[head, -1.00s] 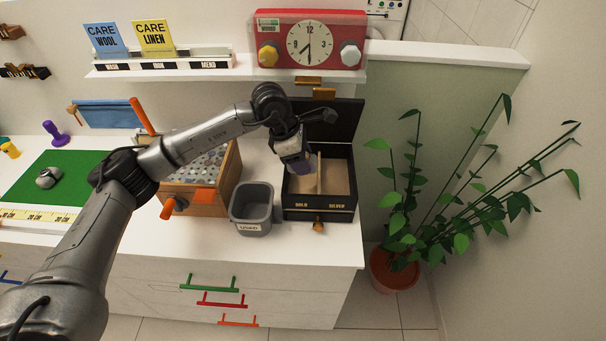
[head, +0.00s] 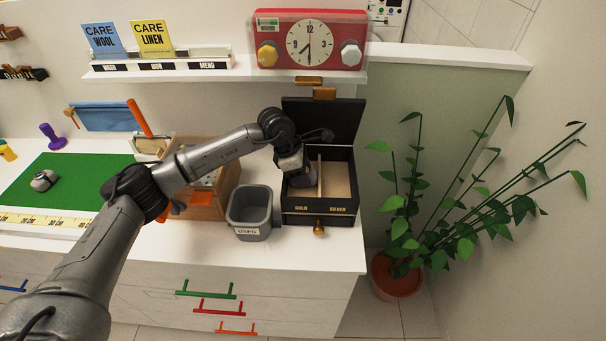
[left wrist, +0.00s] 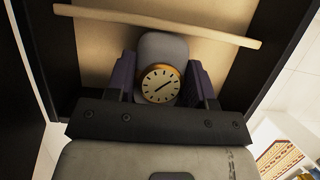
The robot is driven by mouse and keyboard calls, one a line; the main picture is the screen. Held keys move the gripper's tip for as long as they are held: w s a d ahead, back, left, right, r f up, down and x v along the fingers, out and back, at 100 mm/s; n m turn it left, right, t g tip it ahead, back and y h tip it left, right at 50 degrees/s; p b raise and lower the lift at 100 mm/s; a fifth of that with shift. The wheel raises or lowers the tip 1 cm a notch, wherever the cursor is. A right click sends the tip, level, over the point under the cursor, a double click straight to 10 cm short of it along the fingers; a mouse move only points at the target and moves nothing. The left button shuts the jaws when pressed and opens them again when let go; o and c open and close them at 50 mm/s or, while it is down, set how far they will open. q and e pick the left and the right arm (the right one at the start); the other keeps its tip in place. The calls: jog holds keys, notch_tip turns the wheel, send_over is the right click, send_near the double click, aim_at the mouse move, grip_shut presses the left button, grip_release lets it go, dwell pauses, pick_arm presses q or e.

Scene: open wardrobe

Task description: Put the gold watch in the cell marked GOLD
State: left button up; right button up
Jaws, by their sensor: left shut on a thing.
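The black box (head: 320,219) stands open with its lid up. Gold letters mark its left cell GOLD and its right cell SILVER, with a pale divider (head: 320,177) between them. My left gripper (head: 297,176) points down into the GOLD cell. In the left wrist view, its two dark fingers are shut on the gold watch (left wrist: 161,85), which has a gold rim and a cream dial. A grey rounded piece (left wrist: 163,47) shows beside the dial, between the fingers. The divider and pale cell floor lie close by. I cannot tell whether the watch touches the floor. My right gripper is out of view.
A grey bin (head: 250,228) stands just left of the box, and a wooden case (head: 205,205) is partly behind my arm. The red clock (head: 309,40) sits on the shelf above. A potted plant (head: 397,275) is to the right.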

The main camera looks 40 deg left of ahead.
pick_arm(q)
jog(key=shift+s+f, duration=0.1)
jog(key=shift+f, duration=0.1)
jog(key=o, duration=1)
jog(key=p+v, duration=0.1)
jog(key=v, duration=0.4)
jog(key=shift+r, duration=0.3)
jog(key=s+a, duration=0.2)
jog(key=a, duration=0.1)
jog(key=s+a, duration=0.3)
jog(key=s+a+p, duration=0.1)
jog(key=s+a, duration=0.1)
jog(key=a, duration=0.1)
jog(key=shift+s+a+f, duration=0.15)
jog(key=shift+a, duration=0.1)
